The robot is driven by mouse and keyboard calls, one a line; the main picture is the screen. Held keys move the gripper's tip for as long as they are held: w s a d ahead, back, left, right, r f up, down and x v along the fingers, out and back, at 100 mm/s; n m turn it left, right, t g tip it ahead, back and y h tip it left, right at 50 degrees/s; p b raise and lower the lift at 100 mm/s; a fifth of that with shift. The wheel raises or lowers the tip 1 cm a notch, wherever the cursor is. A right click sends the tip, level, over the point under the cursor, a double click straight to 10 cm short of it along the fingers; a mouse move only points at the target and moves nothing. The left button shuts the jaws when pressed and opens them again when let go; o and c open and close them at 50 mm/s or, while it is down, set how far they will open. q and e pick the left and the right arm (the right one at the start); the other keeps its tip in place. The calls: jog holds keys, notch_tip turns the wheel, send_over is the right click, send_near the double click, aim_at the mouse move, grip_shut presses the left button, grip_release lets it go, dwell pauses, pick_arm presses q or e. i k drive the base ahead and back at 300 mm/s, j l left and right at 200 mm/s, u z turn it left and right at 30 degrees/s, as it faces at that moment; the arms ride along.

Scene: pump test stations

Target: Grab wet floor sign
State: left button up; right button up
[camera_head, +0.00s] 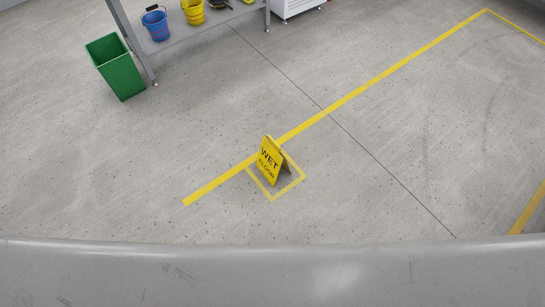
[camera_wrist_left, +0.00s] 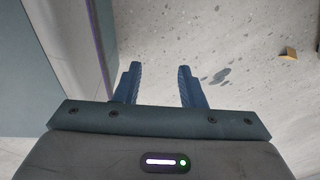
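The yellow wet floor sign (camera_head: 271,160) stands upright as a folded A-frame on the floor, inside a small square of yellow tape, just right of the middle in the head view. Neither gripper shows in the head view. In the left wrist view my left gripper (camera_wrist_left: 161,84) is open, with its two blue fingers apart and bare floor between them. A small yellow object (camera_wrist_left: 288,53) lies on the floor at the right of that view; it may be the sign, but I cannot tell. My right gripper is not in view.
A long yellow floor line (camera_head: 365,89) runs diagonally past the sign. A green bin (camera_head: 116,68) stands at the upper left, next to a grey table (camera_head: 185,36) with a blue bucket (camera_head: 156,24) and a yellow bucket (camera_head: 193,11). The floor around the sign is clear.

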aim_at(270, 158)
jog(key=i+l+u, duration=0.1)
jog(key=l, duration=0.3)
jog(key=i+l+u, duration=0.1)
jog(key=l, duration=0.25)
jog(key=i+l+u, duration=0.1)
jog(key=i+l, duration=0.15)
jog(key=l, duration=0.2)
jog(key=i+l+u, duration=0.1)
jog(key=l, duration=0.3)
